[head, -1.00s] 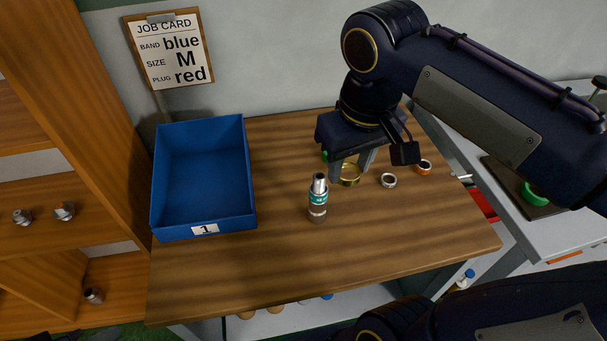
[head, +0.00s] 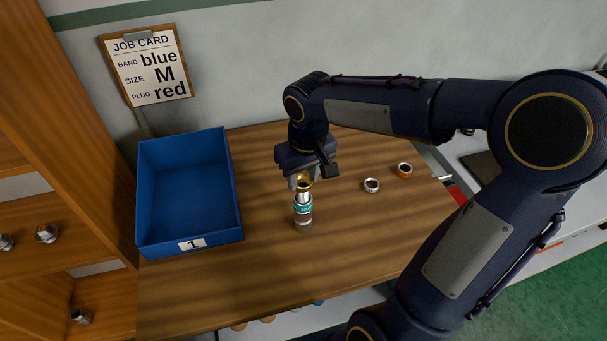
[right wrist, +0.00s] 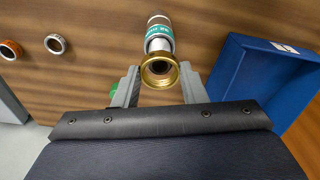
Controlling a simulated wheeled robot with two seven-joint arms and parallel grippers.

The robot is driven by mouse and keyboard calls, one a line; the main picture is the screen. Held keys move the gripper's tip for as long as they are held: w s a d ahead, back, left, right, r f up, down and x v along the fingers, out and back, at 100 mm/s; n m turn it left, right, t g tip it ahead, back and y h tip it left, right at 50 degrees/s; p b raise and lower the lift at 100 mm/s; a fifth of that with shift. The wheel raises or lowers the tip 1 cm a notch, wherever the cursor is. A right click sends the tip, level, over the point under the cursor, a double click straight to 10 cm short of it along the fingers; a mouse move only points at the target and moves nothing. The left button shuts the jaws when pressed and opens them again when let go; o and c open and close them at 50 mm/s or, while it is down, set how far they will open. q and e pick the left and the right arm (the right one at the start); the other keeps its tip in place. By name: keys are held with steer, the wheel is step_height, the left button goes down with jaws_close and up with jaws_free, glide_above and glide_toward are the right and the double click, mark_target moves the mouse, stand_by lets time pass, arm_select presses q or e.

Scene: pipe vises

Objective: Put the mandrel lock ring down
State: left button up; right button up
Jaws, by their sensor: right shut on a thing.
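The mandrel lock ring looks like a brass-coloured ring (head: 304,186), held between the fingers of my right gripper (head: 300,182). In the right wrist view the brass ring (right wrist: 159,71) sits between the two grey fingers. An upright silver cylinder with a teal band (head: 303,211) stands on the wooden table (head: 340,245). The ring appears at the cylinder's top; I cannot tell whether it touches or is just above it. The cylinder also shows beyond the ring in the right wrist view (right wrist: 158,37). My left gripper is out of view.
A blue bin (head: 190,240) marked 1 stands left of the cylinder. A silver ring (head: 372,186) and an orange ring (head: 404,170) lie to the right. A green thing (right wrist: 114,88) is partly hidden by a finger. The table's front is clear.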

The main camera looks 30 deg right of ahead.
mark_target(307, 187)
steer(key=shift+f+b, duration=0.55)
steer(key=shift+f, duration=0.1)
steer(key=o, duration=1)
steer(key=shift+r, duration=0.1)
step_height(307, 187, up, 13)
steer(key=s+p, duration=0.1)
steer(key=s, duration=0.1)
steer(key=s+a+f+t+y, duration=0.2)
steer(key=s+f, duration=0.3)
steer(key=s, duration=0.2)
steer(key=s+a+f+m+t+y, duration=0.1)
steer(key=s+a+f+t, duration=0.1)
steer(key=s+f, duration=0.3)
steer(key=s, duration=0.2)
steer(key=shift+s+f+m+y, duration=0.25)
steer(key=shift+s+m+y, duration=0.05)
steer(key=shift+s+y, duration=0.1)
steer(key=shift+a, duration=0.1)
